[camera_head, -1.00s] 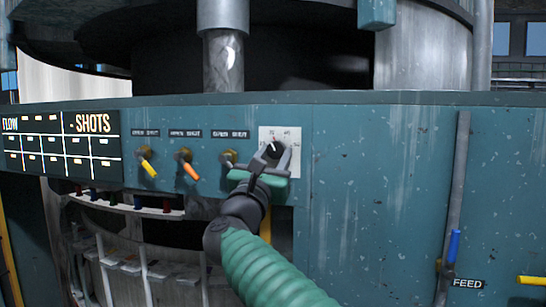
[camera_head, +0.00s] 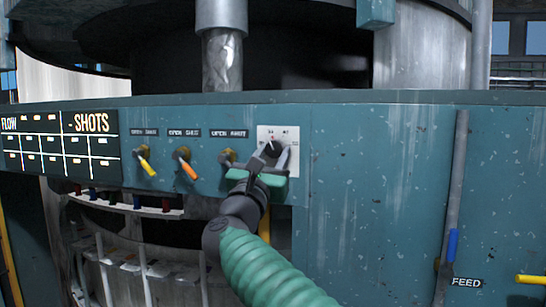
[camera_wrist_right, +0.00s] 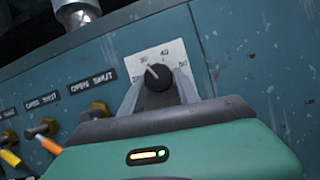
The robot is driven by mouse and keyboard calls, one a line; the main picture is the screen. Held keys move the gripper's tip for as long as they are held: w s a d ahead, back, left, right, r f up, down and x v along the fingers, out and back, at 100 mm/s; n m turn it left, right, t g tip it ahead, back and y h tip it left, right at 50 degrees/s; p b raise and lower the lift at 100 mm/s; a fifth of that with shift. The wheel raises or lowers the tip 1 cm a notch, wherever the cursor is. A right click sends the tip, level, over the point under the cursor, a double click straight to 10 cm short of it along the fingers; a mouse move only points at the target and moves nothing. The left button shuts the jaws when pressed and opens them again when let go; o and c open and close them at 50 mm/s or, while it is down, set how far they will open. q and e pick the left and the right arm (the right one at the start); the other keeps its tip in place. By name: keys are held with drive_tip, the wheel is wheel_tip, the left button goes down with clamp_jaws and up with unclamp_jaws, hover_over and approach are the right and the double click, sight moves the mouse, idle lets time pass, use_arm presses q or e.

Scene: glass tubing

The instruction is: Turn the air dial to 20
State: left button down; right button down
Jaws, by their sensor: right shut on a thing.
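The air dial is a black round knob (camera_head: 272,149) with a pale pointer line, on a white scale plate (camera_head: 265,132) on the teal panel. In the right wrist view the knob (camera_wrist_right: 158,77) sits between the fingertips, and its pointer leans up and left, close to the 30 mark. Marks near 40 and 50 show to the right, and the mark at the left is partly hidden. My right gripper (camera_head: 272,158) is shut on the knob, with a finger at each side; it also shows in the right wrist view (camera_wrist_right: 158,92). My left gripper is not in view.
Left of the dial are valve levers with yellow (camera_head: 148,167) and orange (camera_head: 188,170) handles, and another valve (camera_head: 228,156) close to my gripper. A FLOW/SHOTS board (camera_head: 60,145) is far left. A blue-handled FEED lever (camera_head: 452,245) is at right. The panel between is clear.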

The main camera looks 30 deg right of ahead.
idle(0.3)
drive_tip(key=c, duration=0.9)
unclamp_jaws()
drive_tip(key=shift+a, duration=0.1)
drive_tip(key=b+v, duration=0.9)
drive_tip(key=v, duration=0.8)
drive_tip(key=shift+w+b, duration=0.15)
drive_tip(key=shift+b, duration=0.15)
